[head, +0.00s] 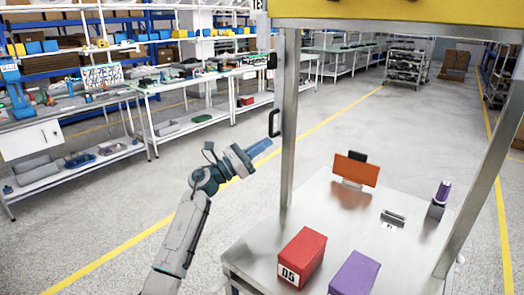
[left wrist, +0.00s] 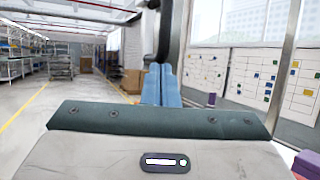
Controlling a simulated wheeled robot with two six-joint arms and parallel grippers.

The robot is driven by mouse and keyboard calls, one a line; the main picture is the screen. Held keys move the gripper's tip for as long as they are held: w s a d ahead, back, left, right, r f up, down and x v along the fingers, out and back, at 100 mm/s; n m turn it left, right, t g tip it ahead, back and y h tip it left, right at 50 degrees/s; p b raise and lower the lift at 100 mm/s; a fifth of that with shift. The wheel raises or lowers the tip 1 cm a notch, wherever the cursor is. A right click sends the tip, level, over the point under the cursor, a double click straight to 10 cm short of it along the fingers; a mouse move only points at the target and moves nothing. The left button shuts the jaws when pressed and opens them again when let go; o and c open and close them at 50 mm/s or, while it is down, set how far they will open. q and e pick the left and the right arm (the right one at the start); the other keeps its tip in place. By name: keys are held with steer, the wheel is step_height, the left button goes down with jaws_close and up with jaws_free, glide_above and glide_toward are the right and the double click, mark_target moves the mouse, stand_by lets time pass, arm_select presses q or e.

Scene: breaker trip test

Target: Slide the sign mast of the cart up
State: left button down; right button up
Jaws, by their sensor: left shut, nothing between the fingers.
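The cart (head: 262,262) has a metal tabletop at the lower right of the head view. Its sign mast has a left post (head: 290,160), a right post (head: 480,170) and a yellow sign panel (head: 400,10) across the top, cut off by the picture edge. A black handle (head: 273,122) sticks out from the left side of the left post. My left gripper (head: 262,147) is shut and empty, just left of and below the handle. Its blue fingers (left wrist: 162,82) point ahead in the left wrist view, with a dark upright shape (left wrist: 168,35) beyond them. My right gripper is out of view.
On the cart stand a red box (head: 302,257), a purple box (head: 354,274), an orange plate (head: 356,169), a small grey holder (head: 393,218) and a purple-topped cylinder (head: 442,192). Workbenches (head: 200,78) line the left. The floor (head: 120,205) left of the cart is clear.

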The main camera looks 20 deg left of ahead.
arm_select(q)
step_height(320, 180, up, 7)
steer(key=p, duration=0.2)
steer(key=shift+r, duration=0.1)
steer(key=w+d+f+b+v, duration=0.1)
steer(key=f+b+v, duration=0.1)
steer(key=b+v, duration=0.7)
steer(key=v, duration=0.4)
steer(key=shift+f+b, duration=0.35)
steer(key=shift+f, duration=0.05)
